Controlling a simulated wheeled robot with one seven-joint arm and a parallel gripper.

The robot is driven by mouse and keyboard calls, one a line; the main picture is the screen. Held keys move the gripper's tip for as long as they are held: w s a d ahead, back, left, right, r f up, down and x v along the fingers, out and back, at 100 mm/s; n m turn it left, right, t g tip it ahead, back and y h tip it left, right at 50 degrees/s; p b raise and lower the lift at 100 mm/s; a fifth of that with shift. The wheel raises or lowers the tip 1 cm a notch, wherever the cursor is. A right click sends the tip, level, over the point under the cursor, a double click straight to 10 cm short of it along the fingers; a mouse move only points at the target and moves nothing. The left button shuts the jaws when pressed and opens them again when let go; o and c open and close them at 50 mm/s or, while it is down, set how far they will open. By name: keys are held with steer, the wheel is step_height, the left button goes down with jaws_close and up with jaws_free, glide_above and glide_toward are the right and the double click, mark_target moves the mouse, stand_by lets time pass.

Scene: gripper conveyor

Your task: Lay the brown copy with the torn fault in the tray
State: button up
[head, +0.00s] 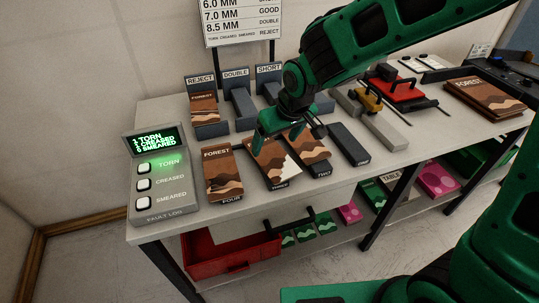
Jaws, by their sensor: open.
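Brown FOREST copies lie on a row of labelled stands along the table front. The copy on the stand marked THREE (270,160) has a white patch at its right edge that looks like a tear. The FOUR copy (222,172) and the TWO copy (309,149) lie on either side and show no clear tear. My gripper (281,132) is open above the top of the THREE copy, its fingers pointing down; whether they touch it I cannot tell. The REJECT tray (210,131) stands behind, with another brown copy (203,106) in it.
The DOUBLE (240,104) and SHORT (270,90) trays stand right of REJECT. The ONE stand (348,143) looks empty. A fault log panel (160,178) with a green-lit screen stands at left. A red bin (228,257) sits on the lower shelf.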

mark_target(270, 155)
steer(key=shift+x, duration=2.55)
steer(key=shift+s, duration=0.1)
steer(key=shift+c, duration=0.4)
steer(key=c, duration=0.9)
steer(key=shift+r, duration=0.1)
